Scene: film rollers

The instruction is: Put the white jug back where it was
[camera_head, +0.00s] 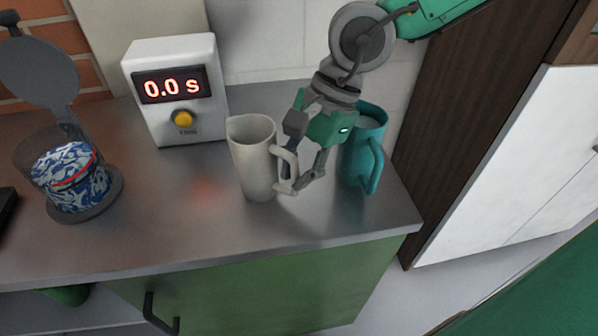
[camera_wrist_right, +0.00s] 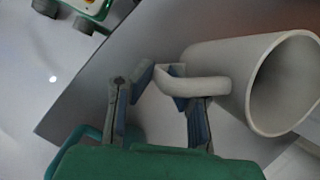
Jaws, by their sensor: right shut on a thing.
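The white jug (camera_head: 250,158) is upright at the counter's middle right, and I cannot tell whether its base touches the counter. Its handle faces right. My right gripper (camera_head: 293,183) reaches down from the upper right and is shut on that handle. In the wrist view the jug (camera_wrist_right: 235,62) is at the right, with its open mouth to the right, and its handle lies between the fingers of my right gripper (camera_wrist_right: 166,82). The jug looks empty there, though little of its inside shows. My left gripper is not in view.
A teal jug (camera_head: 359,150) stands right of my right gripper, close to it. A white timer (camera_head: 176,112) reading 0.0 s stands behind left. A clear container with a blue-patterned roll (camera_head: 72,180) is at far left. The metal counter (camera_head: 170,235) is clear in front.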

